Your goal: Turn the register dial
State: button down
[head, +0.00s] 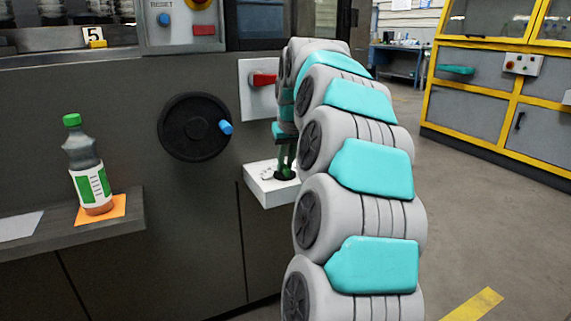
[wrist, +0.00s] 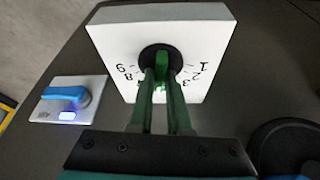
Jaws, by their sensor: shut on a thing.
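The register dial (wrist: 147,57) is a black disc with a green grip, set on the face of a white box (wrist: 112,35) marked with black numbers. In the wrist view, the numbers 8 and 9 show left of the disc, and 1, 2 and 3 to the right. My gripper (wrist: 157,85) has its two dark green fingers closed on the dial's green grip. The fingers hide the lower part of the dial, and I cannot tell which number it points to. In the head view, my gripper (head: 286,172) reaches down to the white box (head: 270,198), and the dial is mostly hidden.
A black handwheel (head: 185,128) with a blue knob is left of my arm. A red switch (head: 264,79) on a white plate is above the box. In the wrist view, a blue switch (wrist: 64,93) is left of the box. A bottle (head: 84,165) stands on a shelf.

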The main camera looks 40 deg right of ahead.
jog(key=m+h, duration=0.1)
jog(key=m, duration=0.2)
jog(key=m+g+h+b, duration=0.1)
jog(key=m, duration=0.2)
jog(key=shift+w+a, duration=0.1)
dwell(0.5)
jog(key=c, duration=0.9)
grip_release()
jog(key=shift+o, duration=0.2)
jog(key=v, duration=0.8)
jog(key=shift+w, duration=0.2)
jog(key=shift+a+g+p, duration=0.1)
jog(key=shift+g+p, duration=0.2)
